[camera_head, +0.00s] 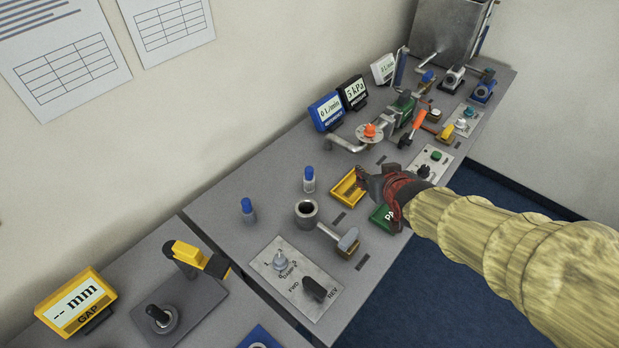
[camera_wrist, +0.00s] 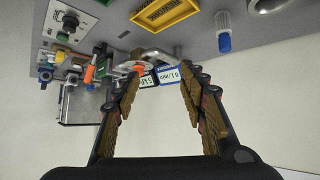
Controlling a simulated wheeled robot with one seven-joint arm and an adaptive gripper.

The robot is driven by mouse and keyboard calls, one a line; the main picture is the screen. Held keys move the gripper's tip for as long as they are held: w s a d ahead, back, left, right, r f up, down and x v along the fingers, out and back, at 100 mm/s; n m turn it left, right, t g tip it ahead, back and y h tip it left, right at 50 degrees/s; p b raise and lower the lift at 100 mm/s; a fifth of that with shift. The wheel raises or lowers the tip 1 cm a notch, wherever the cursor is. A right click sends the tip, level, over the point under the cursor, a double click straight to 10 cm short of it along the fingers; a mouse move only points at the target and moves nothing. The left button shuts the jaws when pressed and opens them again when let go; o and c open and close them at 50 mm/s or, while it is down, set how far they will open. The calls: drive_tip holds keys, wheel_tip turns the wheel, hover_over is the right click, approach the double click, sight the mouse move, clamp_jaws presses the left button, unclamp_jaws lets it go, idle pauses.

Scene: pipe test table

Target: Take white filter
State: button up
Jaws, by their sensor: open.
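A small bottle-like piece with a whitish body and blue cap (camera_head: 309,181) stands upright on the grey table; a similar piece (camera_head: 247,210) with a bluish-grey body stands to its left. I cannot tell for sure which thing is the white filter; the whitish piece fits best. One blue-capped piece also shows at the upper right of the wrist view (camera_wrist: 223,33). My gripper (camera_head: 368,182) is above the table by the yellow tray, right of both pieces. In the wrist view its fingers (camera_wrist: 160,78) are apart with nothing between them.
A yellow tray (camera_head: 347,188) and a green tray (camera_head: 381,218) lie near my gripper. A grey cup-like socket (camera_head: 307,212) and a handled tool (camera_head: 342,241) stand close to the blue-capped pieces. Pipes with an orange knob (camera_head: 370,130) and displays (camera_head: 326,111) stand behind.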

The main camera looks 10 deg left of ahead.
drive_tip(key=w+a+f+n+t+y, duration=0.1)
drive_tip(key=w+a+f+n+y, duration=0.15)
drive_tip(key=a+f, duration=0.4)
drive_tip(key=y, duration=0.2)
approach(310, 171)
drive_tip(key=x, duration=0.4)
drive_tip(key=b+x, duration=0.1)
drive_tip(key=x, duration=0.6)
drive_tip(key=shift+b, duration=0.35)
clamp_jaws()
